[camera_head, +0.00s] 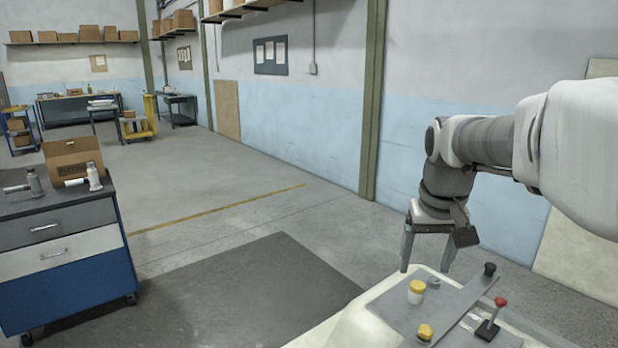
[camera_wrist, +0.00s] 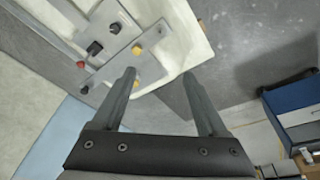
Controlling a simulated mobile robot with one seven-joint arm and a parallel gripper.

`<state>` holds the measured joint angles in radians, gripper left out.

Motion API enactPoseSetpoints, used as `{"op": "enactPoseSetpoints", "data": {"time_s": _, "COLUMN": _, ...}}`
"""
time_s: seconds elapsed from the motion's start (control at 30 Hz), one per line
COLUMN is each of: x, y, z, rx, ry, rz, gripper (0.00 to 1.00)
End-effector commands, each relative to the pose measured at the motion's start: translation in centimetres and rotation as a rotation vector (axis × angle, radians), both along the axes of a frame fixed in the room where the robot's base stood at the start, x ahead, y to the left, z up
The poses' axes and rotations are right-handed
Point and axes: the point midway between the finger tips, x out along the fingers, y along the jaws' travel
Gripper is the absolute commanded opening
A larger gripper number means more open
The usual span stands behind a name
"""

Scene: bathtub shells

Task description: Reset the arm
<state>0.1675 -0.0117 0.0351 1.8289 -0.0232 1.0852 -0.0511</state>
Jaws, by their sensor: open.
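My gripper (camera_head: 425,268) hangs from my arm at the right of the head view, fingers pointing down. Its two fingers are apart with nothing between them. It is above the far edge of a white bathtub shell (camera_head: 318,338), close to a grey panel on the shell. In the wrist view, my gripper (camera_wrist: 160,80) shows two spread fingers, with the shell (camera_wrist: 195,45) beyond them.
The grey panel carries yellow-capped knobs (camera_head: 417,291), a black knob (camera_head: 489,269) and a red-topped lever (camera_head: 499,303). The floor between is clear. A wall lies behind the arm.

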Motion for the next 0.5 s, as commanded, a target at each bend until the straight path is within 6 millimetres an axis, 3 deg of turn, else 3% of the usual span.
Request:
{"op": "enactPoseSetpoints", "data": {"time_s": 0.03, "x": -1.7, "y": 0.8, "z": 0.7, "rx": -0.002, "ry": -0.023, "rz": 0.008, "gripper": 0.76}}
{"op": "enactPoseSetpoints", "data": {"time_s": 0.23, "x": -7.7, "y": 3.0, "z": 1.4, "rx": -0.002, "ry": -0.098, "rz": 0.032, "gripper": 0.76}}
{"op": "enactPoseSetpoints", "data": {"time_s": 0.5, "x": -15.1, "y": 5.1, "z": -0.1, "rx": 0.010, "ry": -0.197, "rz": 0.063, "gripper": 0.76}}
